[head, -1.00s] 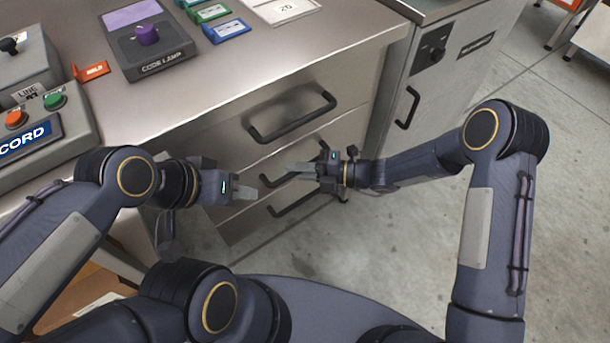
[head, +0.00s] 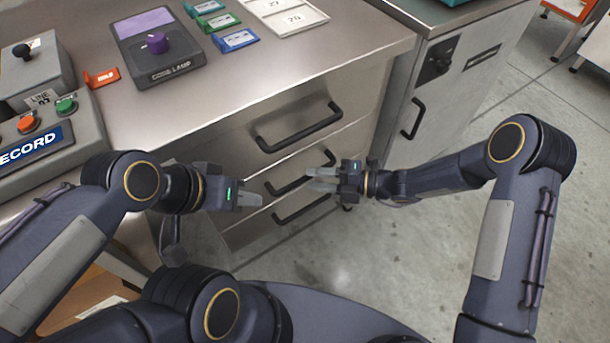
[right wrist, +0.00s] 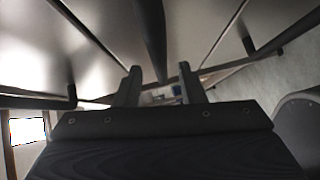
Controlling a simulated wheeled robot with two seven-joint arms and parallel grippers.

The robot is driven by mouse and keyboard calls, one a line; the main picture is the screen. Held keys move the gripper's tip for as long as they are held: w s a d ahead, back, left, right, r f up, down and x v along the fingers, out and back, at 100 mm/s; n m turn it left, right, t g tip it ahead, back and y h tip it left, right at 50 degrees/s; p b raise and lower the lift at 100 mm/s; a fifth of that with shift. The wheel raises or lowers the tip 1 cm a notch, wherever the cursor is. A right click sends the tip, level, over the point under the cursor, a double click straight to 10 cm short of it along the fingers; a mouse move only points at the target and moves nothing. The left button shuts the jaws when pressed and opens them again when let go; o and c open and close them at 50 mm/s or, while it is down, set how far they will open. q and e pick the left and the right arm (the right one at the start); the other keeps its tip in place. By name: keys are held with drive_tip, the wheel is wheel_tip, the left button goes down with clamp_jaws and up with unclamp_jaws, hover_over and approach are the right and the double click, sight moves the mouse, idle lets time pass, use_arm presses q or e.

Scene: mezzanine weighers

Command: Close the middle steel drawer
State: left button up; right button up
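The steel drawer unit has three stacked drawers with black bar handles. The middle steel drawer (head: 255,190) lies below the top drawer, its handle (head: 285,188) partly hidden behind my right gripper. From this angle I cannot tell clearly how far it stands out. My right gripper (head: 318,180) is open, its two fingers apart and pointing left in front of the middle handle. In the right wrist view its fingers (right wrist: 160,88) have nothing gripped between them. My left gripper (head: 258,200) is left of the handles, fingers pointing right; its opening is unclear.
The top drawer handle (head: 298,130) and bottom drawer handle (head: 302,208) lie above and below. A grey cabinet (head: 410,110) with a black handle stands at the right. The steel worktop (head: 300,50) carries a code lamp box (head: 160,50) and control boxes.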

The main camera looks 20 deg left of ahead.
drive_tip(key=shift+w+d+r, duration=0.15)
drive_tip(key=shift+d, duration=0.8)
drive_tip(key=shift+w+d+r, duration=0.1)
drive_tip(key=shift+d, duration=0.85)
drive_tip(key=s+d+r+n+t+h, duration=0.1)
drive_tip(key=s+d+r+n+h, duration=0.25)
drive_tip(key=d+r+n, duration=0.55)
drive_tip(key=s+d+r+n+h, duration=0.2)
drive_tip(key=s+d+r+n, duration=0.35)
drive_tip(key=r+n, duration=0.35)
drive_tip(key=s+d+n+t+h, duration=0.7)
drive_tip(key=s+d+n, duration=0.4)
drive_tip(key=d+n, duration=0.4)
wheel_tip(320, 180, up, 21)
drive_tip(key=a+n+p, duration=0.1)
drive_tip(key=p, duration=2)
drive_tip(key=shift+w, duration=0.15)
